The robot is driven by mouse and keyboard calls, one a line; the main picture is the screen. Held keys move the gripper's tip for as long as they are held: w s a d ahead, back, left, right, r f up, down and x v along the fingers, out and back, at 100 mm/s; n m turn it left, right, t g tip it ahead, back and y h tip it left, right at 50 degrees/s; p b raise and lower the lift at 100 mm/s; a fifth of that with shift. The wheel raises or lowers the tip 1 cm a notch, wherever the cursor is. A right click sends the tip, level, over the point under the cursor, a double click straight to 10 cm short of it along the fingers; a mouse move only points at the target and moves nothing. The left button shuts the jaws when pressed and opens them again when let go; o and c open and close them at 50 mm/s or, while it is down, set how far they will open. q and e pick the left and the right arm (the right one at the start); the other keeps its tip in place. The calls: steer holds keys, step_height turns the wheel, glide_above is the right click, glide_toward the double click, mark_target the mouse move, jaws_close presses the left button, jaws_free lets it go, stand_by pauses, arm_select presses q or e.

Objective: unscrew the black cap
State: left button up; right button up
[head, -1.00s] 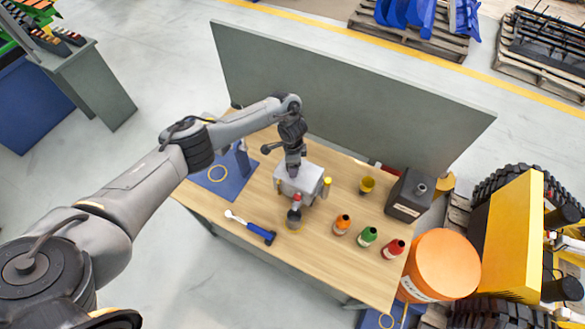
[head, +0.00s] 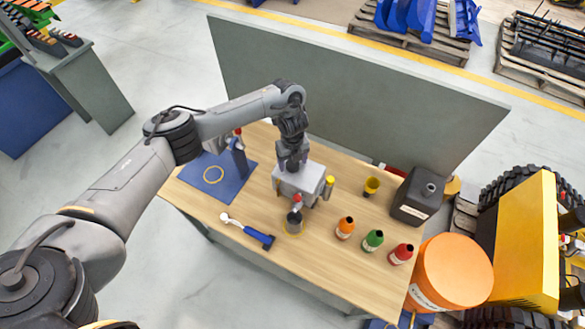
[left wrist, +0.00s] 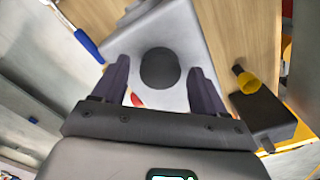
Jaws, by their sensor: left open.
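The black cap (left wrist: 160,68) is a round dark disc on top of a light grey box-shaped housing (head: 312,176). My left gripper (head: 292,168) is over that housing in the head view and hides the cap there. In the left wrist view my left gripper (left wrist: 158,74) is open, its two dark fingers on either side of the cap with a gap to each. Whether the fingertips are level with the cap or above it I cannot tell. My right gripper is not in view.
A dark, red-topped item (head: 295,217) stands before the housing. Orange (head: 345,229), green (head: 372,240) and red bottles (head: 401,254), a yellow cup (head: 371,187) and a black canister (head: 413,200) stand to the right.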

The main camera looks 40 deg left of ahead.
arm_select(q)
steer(key=shift+f+m+b, duration=0.15)
steer(key=shift+m+b, duration=0.65)
steer(key=shift+m, duration=0.4)
steer(key=m+b, duration=0.1)
steer(key=m, duration=0.3)
steer(key=shift+m, duration=0.4)
steer(key=m, duration=0.3)
steer(key=shift+r, duration=0.2)
